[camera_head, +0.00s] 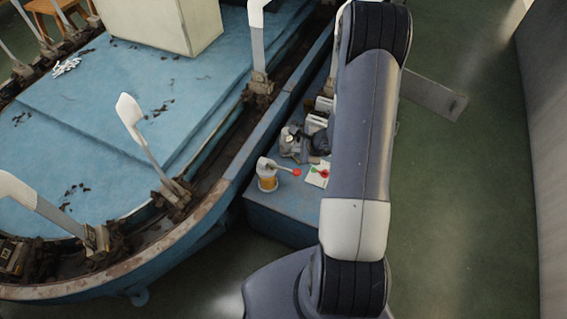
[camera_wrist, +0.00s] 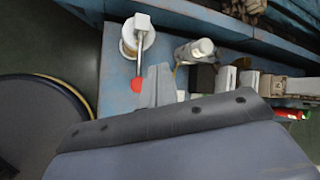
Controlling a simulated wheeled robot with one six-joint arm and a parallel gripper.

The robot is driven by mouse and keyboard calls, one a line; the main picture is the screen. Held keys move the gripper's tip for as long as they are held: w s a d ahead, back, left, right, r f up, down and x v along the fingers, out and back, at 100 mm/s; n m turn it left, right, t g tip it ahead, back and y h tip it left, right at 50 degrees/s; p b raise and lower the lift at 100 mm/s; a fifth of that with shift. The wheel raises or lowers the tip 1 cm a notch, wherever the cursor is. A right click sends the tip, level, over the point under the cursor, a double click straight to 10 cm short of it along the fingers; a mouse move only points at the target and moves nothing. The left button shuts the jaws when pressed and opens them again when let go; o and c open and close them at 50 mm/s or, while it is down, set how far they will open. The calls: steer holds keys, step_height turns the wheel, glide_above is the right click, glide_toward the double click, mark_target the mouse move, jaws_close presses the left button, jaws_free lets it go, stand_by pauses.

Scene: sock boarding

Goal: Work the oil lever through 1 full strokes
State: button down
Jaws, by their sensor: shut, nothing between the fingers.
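The oil pump (camera_head: 267,182) is a small amber cup with a grey-white top, standing on a blue bench beside the boarding machine. Its oil lever (camera_head: 281,168) reaches right to a red ball knob (camera_head: 296,172). In the wrist view the pump (camera_wrist: 129,49) is at the upper left, and the lever runs down to the red knob (camera_wrist: 136,84). My gripper (camera_wrist: 158,70) is shut and empty, with its grey fingers just right of the knob in that view. Whether they touch it, I cannot tell. In the head view my arm hides part of the gripper.
A metal cylinder with a pale cap (camera_wrist: 194,51) stands right of the pump in the wrist view, with several blocks beyond it. A white card with red and green marks (camera_head: 317,177) lies near the knob. The blue machine with white sock boards (camera_head: 131,112) fills the left.

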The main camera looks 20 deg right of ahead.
steer(key=shift+a, duration=0.1)
stand_by(0.4)
steer(key=b, duration=0.3)
glide_above(299, 172)
step_height(299, 172, down, 7)
steer(key=shift+w+a, duration=0.15)
steer(key=f+b, duration=0.1)
steer(key=b, duration=0.2)
steer(key=shift+f, duration=0.4)
steer(key=shift+f, duration=0.15)
stand_by(1.4)
steer(key=shift+f+b, duration=0.3)
steer(key=shift+b, duration=0.55)
